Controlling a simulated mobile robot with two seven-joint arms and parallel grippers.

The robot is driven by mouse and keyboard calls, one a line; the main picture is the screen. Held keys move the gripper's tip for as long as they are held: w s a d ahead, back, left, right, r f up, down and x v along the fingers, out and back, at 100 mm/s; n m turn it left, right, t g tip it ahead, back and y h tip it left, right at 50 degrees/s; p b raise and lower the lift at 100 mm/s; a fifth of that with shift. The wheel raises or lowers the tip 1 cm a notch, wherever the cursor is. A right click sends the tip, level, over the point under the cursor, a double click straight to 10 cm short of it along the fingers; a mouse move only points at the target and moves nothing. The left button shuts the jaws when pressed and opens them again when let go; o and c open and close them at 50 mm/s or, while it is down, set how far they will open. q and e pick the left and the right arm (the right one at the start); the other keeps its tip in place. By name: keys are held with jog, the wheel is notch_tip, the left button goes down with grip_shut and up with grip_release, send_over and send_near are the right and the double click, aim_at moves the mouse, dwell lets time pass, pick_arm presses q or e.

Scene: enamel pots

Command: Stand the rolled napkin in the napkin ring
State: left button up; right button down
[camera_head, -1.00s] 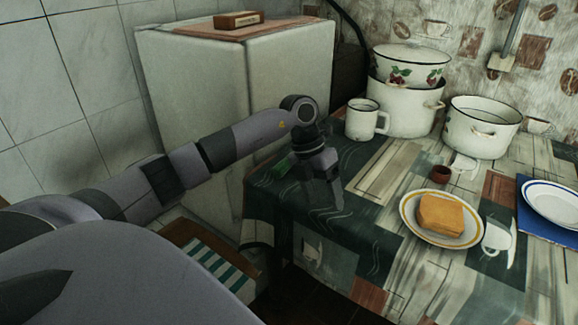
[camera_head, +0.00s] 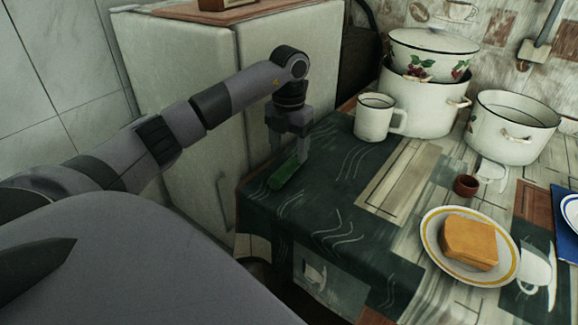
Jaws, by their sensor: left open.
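The rolled napkin (camera_head: 284,175) is a dark green roll lying on the tablecloth near the table's left edge. My left gripper (camera_head: 287,149) is open and points down at the napkin's far end, with one finger on either side. I cannot tell whether the fingers touch it. The napkin ring is probably the small reddish-brown cylinder (camera_head: 466,186) standing on the table right of the middle, well apart from the gripper. My right gripper is not in view.
A white mug (camera_head: 373,119), stacked enamel pots (camera_head: 424,108) and an open pot (camera_head: 511,132) stand at the back. A plate (camera_head: 431,252) with bread (camera_head: 469,242) is in front of the ring. The cloth between napkin and ring is clear.

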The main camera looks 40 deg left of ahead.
aim_at(289, 163)
pick_arm(q)
notch_tip(289, 163, down, 5)
jog(key=shift+r, duration=0.1)
jog(key=c, duration=1.1)
jog(key=shift+r, duration=0.1)
